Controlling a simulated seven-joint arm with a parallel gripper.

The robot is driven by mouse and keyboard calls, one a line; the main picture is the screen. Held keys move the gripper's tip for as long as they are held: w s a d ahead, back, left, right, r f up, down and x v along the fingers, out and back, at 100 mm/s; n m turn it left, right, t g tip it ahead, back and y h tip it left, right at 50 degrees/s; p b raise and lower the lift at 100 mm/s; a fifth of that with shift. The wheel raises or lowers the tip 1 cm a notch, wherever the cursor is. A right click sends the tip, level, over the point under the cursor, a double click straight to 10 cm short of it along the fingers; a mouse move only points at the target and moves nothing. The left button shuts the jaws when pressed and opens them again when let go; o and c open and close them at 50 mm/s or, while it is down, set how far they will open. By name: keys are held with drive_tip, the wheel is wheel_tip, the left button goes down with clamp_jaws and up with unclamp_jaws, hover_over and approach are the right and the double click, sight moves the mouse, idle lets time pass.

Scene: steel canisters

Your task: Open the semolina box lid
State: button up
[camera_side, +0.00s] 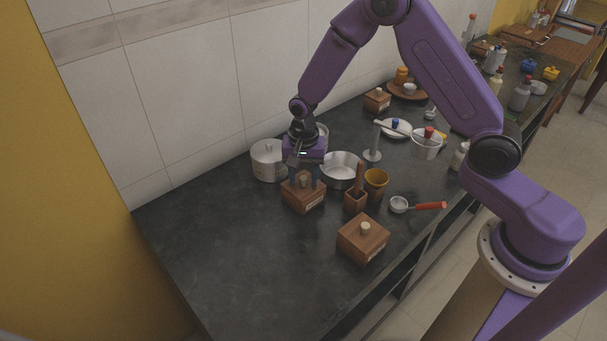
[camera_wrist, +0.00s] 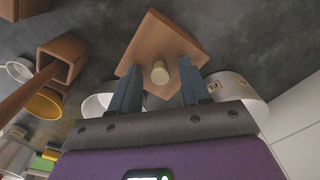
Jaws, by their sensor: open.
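A wooden box (camera_side: 301,201) with a lid and a round pale knob (camera_wrist: 160,73) stands on the dark counter. My gripper (camera_side: 304,181) is right above this box, pointing down. In the wrist view its two blue fingers are open, one on each side of the knob, with gaps visible. The lid (camera_wrist: 158,42) looks seated on the box. A second wooden box with a knob (camera_side: 362,241) stands nearer the front edge, and a third (camera_side: 377,100) stands far back. Their labels are too small to read, so I cannot tell which is semolina.
A steel canister (camera_side: 268,163) stands close behind left of the box. A steel pan (camera_side: 342,168), a wooden utensil holder (camera_side: 355,200) and an orange-brown cup (camera_side: 376,182) are close on the right. A red-handled scoop (camera_side: 418,206) lies farther right. The counter's front left is clear.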

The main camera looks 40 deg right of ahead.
clamp_jaws()
drive_tip(key=shift+s, duration=3.9)
unclamp_jaws()
drive_tip(key=shift+s, duration=0.1)
drive_tip(key=shift+r, duration=0.1)
wheel_tip(320, 180, up, 17)
drive_tip(key=shift+r, duration=0.15)
